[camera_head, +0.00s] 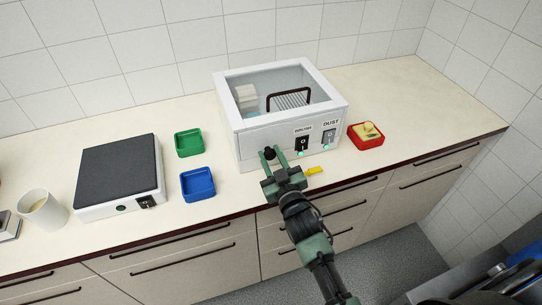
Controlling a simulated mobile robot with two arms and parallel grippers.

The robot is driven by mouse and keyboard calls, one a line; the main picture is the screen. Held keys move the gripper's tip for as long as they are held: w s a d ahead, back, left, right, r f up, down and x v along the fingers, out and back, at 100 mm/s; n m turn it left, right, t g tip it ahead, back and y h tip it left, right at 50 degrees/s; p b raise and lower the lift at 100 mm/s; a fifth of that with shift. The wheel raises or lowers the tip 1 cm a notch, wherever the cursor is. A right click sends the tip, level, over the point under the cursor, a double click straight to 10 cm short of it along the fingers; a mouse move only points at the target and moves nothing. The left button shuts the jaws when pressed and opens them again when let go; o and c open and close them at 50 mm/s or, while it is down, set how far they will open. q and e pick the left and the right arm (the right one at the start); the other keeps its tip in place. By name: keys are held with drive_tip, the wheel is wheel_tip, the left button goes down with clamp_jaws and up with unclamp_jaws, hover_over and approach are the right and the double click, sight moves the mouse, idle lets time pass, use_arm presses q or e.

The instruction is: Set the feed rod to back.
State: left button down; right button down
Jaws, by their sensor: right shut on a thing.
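My right gripper (269,154) reaches up from the bottom of the view to the lower front of a white box machine (255,143) with a clear top. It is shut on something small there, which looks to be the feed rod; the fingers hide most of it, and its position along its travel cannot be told. A yellow piece (314,170) shows just right of the gripper, low in front of the machine; whether it joins the rod is unclear. My left gripper is not in view.
Green (188,143) and blue (198,184) trays, a dark-topped device (118,170) and a cup (43,210) stand left. The counter's right end is clear.

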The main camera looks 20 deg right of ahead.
drive_tip(key=shift+s, duration=0.1)
idle(0.5)
drive_tip(key=s+p, duration=0.1)
drive_tip(key=s, duration=0.3)
drive_tip(key=shift+s, duration=0.2)
drive_tip(key=shift+w+f, duration=0.1)
drive_tip(key=c, duration=1.1)
unclamp_jaws()
drive_tip(key=shift+d, duration=0.1)
drive_tip(key=shift+o, duration=0.2)
drive_tip(key=shift+s, duration=0.2)
drive_tip(key=shift+s, duration=0.1)
drive_tip(key=s+b, duration=0.1)
drive_tip(key=s, duration=0.6)
drive_tip(key=shift+s+b, duration=0.3)
